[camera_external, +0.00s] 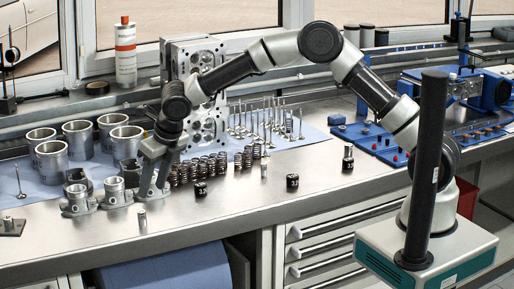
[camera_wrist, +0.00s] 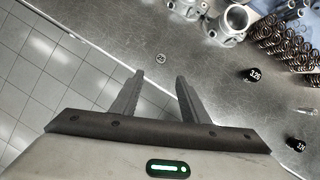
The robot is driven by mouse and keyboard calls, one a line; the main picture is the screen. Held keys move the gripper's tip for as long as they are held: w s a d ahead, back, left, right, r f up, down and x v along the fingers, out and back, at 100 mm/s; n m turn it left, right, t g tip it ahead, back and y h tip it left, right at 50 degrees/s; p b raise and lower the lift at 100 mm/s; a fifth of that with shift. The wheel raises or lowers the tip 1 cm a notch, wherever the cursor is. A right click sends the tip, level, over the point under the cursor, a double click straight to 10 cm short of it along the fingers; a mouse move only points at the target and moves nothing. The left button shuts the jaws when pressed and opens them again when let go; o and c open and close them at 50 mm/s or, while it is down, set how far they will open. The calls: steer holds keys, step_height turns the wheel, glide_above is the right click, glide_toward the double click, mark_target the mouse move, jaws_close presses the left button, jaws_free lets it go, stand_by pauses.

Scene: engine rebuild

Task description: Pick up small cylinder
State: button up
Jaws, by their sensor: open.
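A small silver cylinder (camera_external: 142,220) stands upright near the front edge of the metal bench, in front of the pistons. In the wrist view its round top (camera_wrist: 161,58) shows just beyond the gap between my fingertips. My gripper (camera_external: 153,193) points down above the bench beside the pistons, close behind the cylinder in the picture. In the wrist view my gripper (camera_wrist: 160,76) is open with nothing between its fingers. The exact height of the fingers above the bench is hard to tell. A second small cylinder (camera_external: 264,170) stands farther right, near the springs.
Pistons with rods (camera_external: 115,191) stand close to my gripper, with cylinder liners (camera_external: 52,162) behind. Several springs (camera_external: 205,168) and small black labelled weights (camera_external: 292,181) are to the right. The bench's front edge is close to the cylinder; tiled floor (camera_wrist: 40,75) lies beyond it.

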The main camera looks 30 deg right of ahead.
glide_above(143, 212)
steer(key=s+d, duration=0.1)
steer(key=s, duration=0.2)
step_height(143, 212, down, 5)
steer(key=shift+w+d+f, duration=0.1)
steer(key=shift+w, duration=0.05)
steer(key=shift+w+p+x, duration=0.15)
steer(key=shift+w+x, duration=0.05)
steer(key=shift+x, duration=1.2)
steer(key=shift+w+p+x, duration=0.15)
steer(key=shift+x, duration=1.2)
steer(key=shift+r, duration=0.2)
jaws_close()
